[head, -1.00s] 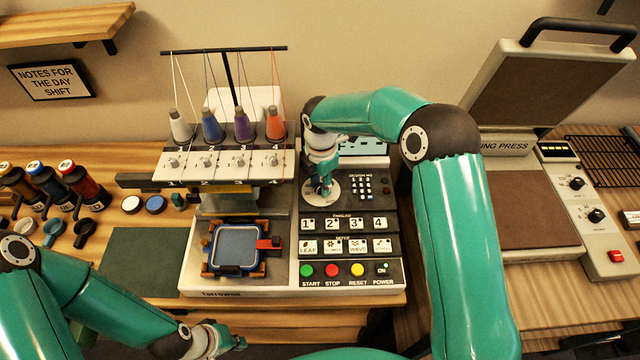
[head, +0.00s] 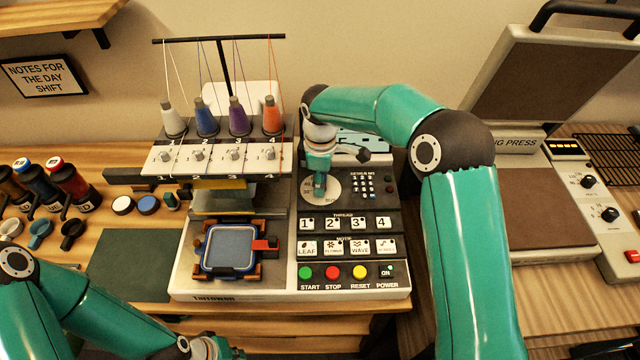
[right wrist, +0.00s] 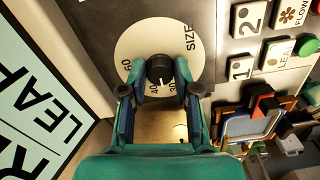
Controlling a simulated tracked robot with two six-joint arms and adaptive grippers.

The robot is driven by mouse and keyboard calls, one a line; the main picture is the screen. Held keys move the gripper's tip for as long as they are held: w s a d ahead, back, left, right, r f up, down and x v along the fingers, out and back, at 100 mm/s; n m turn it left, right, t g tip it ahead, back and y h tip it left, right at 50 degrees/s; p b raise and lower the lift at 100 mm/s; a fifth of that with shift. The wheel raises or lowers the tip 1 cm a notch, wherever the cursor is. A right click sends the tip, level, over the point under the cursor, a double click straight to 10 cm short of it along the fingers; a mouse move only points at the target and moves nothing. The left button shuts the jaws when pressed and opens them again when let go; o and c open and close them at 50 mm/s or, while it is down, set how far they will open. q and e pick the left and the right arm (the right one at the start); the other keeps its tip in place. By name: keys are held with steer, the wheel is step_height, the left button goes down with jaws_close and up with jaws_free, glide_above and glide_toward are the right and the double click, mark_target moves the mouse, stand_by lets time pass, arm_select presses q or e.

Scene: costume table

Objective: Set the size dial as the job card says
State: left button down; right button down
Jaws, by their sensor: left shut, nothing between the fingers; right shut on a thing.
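The size dial is a dark knob (right wrist: 160,68) on a round white scale (right wrist: 128,52) marked SIZE, with 60, 40 and what looks like 30 readable. A pale mark on the knob points between 40 and 30. My right gripper (right wrist: 158,88) is shut on the knob from above; in the head view, my right gripper (head: 319,190) hides most of it. The job card (right wrist: 38,105) is pale teal with dark lettering; LEAF is readable, the rest is cut off. In the head view, my arm partly covers the card (head: 378,145). My left gripper (head: 215,346) is shut and empty at the bottom edge.
The control panel has thread, motif and coloured buttons (head: 333,272) below the dial. The embroidery hoop (head: 231,248) sits left of it. Thread cones (head: 238,120) stand above. A heat press (head: 545,210) is at right. The green mat (head: 128,265) is bare.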

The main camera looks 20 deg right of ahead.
steer(key=m+b, duration=0.1)
steer(key=m, duration=0.5)
steer(key=shift+w+m+b, duration=0.1)
steer(key=shift+m+b, duration=0.2)
steer(key=shift+b, duration=0.1)
steer(key=m+b, duration=0.1)
steer(key=m, duration=0.5)
steer(key=shift+r, duration=0.1)
steer(key=c, duration=0.8)
jaws_free()
steer(key=shift+c, duration=0.2)
step_height(320, 180, up, 12)
